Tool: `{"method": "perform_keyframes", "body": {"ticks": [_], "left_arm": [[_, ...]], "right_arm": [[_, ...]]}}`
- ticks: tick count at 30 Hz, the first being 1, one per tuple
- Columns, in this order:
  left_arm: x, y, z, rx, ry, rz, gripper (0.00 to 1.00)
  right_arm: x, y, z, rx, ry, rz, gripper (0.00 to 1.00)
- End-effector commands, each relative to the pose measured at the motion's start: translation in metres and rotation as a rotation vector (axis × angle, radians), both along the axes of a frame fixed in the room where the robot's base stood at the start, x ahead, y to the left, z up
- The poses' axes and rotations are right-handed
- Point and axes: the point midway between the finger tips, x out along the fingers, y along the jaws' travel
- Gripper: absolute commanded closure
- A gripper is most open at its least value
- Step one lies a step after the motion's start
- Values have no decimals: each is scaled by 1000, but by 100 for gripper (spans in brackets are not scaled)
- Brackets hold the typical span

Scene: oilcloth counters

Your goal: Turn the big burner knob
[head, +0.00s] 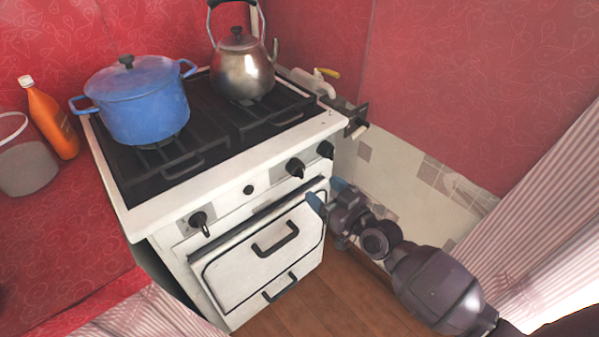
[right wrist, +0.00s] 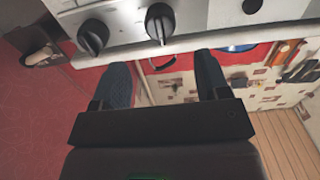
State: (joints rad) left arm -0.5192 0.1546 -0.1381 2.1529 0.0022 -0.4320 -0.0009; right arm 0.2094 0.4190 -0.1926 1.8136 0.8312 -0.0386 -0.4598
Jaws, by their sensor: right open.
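The white stove (head: 160,218) has black knobs along its front panel: a left knob (head: 200,222), a middle-right knob (head: 296,168) and a far-right knob (head: 326,150). No readable label tells which one is the big burner knob. My right gripper (head: 327,194) is open and empty, in front of the stove's right side and below the two right knobs. In the right wrist view, the middle-right knob (right wrist: 159,21) is beyond the gap between the fingers (right wrist: 161,72), and the far-right knob (right wrist: 93,36) is left of it. Neither knob is touched. My left gripper is not in view.
A blue pot (head: 145,105) and a steel kettle (head: 242,72) stand on the stove top. A small black button (head: 249,189) sits between the knobs. The oven door handle (head: 275,240) sticks out below. An orange bottle (head: 52,120) stands on the red counter at left.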

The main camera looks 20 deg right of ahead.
Motion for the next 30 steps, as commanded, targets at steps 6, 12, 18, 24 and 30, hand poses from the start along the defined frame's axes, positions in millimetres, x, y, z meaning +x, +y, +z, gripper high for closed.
{"method": "perform_keyframes", "body": {"ticks": [6,12,18,24,30], "left_arm": [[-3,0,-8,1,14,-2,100],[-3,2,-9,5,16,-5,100],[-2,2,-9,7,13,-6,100],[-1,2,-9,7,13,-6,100],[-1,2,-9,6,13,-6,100]], "right_arm": [[36,13,-2,2,2,0,31],[61,22,-2,1,3,0,31],[74,27,-1,0,2,0,31],[76,28,0,0,1,0,31],[76,28,0,0,1,0,40]]}}
